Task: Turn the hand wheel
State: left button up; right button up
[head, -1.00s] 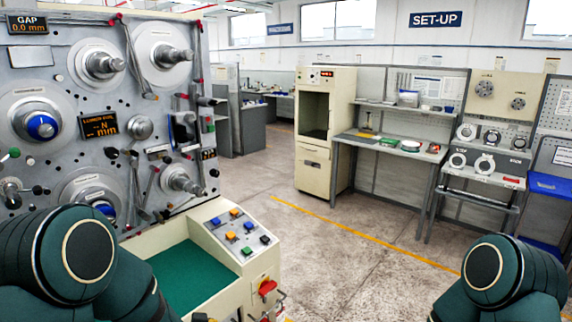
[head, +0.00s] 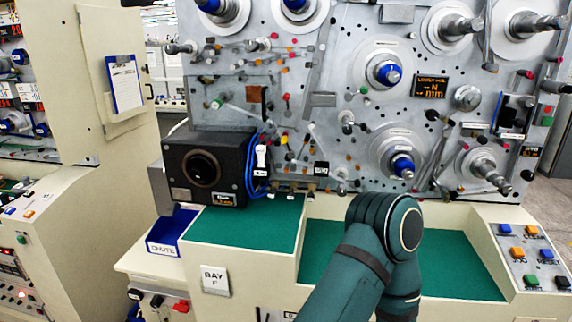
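The winding machine's grey panel (head: 330,60) fills the middle and right of the head view. It carries several spindles, some with blue hubs (head: 388,72) and some with bare metal shafts (head: 486,170). A round grey knob (head: 467,97) sits right of the orange-lettered display (head: 430,87). I cannot tell which part, if any, is the hand wheel. One of my dark green arm links rises in front of the machine. Neither gripper shows.
A black box (head: 205,168) with a round opening stands at the panel's lower left, beside blue cables. A blue chute bin (head: 170,232) is below it. A green work surface (head: 455,284) and a button console (head: 532,255) lie at right. A cream cabinet (head: 90,75) stands at left.

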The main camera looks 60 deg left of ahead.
aim_at(199, 169)
jog(key=u, duration=2.55)
